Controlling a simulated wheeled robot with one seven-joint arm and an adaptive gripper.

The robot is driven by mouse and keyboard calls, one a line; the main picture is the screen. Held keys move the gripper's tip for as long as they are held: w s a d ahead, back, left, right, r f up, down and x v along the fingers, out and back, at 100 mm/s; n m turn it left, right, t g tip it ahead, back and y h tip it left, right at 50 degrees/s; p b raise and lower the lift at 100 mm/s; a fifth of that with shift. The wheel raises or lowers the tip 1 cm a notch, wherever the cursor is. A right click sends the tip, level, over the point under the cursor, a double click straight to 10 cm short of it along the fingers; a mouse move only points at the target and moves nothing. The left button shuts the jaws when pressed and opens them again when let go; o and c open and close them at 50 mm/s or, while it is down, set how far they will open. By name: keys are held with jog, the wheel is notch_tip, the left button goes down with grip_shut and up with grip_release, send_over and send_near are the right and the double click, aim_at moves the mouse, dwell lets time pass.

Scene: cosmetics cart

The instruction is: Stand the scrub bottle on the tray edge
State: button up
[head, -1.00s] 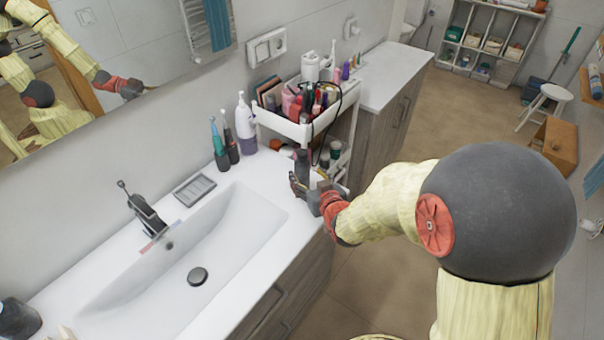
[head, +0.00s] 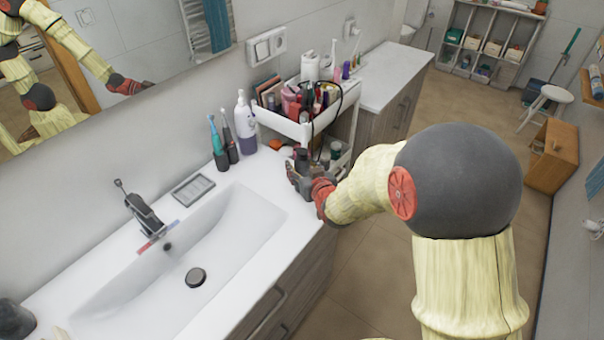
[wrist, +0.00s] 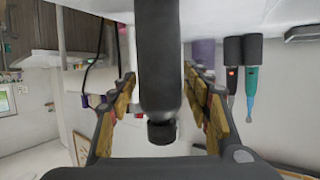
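A dark bottle (head: 302,158), which I take to be the scrub bottle, stands upright on the white counter's far right end, beside the cart. The wrist view is upside down and shows this dark bottle (wrist: 160,60) with its cap pointing down in the picture. My gripper (head: 302,178) is low at the counter's edge, with its fingers on either side of the bottle. In the wrist view narrow gaps show between the bottle and the fingers, so it looks open. The cart's white upper tray (head: 287,127) is just behind, filled with cosmetics. Its near rim shows.
Toothbrushes (head: 218,148) and a white-and-purple bottle (head: 245,125) stand left of the cart by the wall. An orange item (head: 280,145) lies close behind the bottle. The cart's lower shelf holds jars. The sink (head: 190,255) and a soap dish (head: 193,187) are left.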

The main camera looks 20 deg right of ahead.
grip_shut()
dwell(0.5)
jog(key=shift+r, duration=0.1)
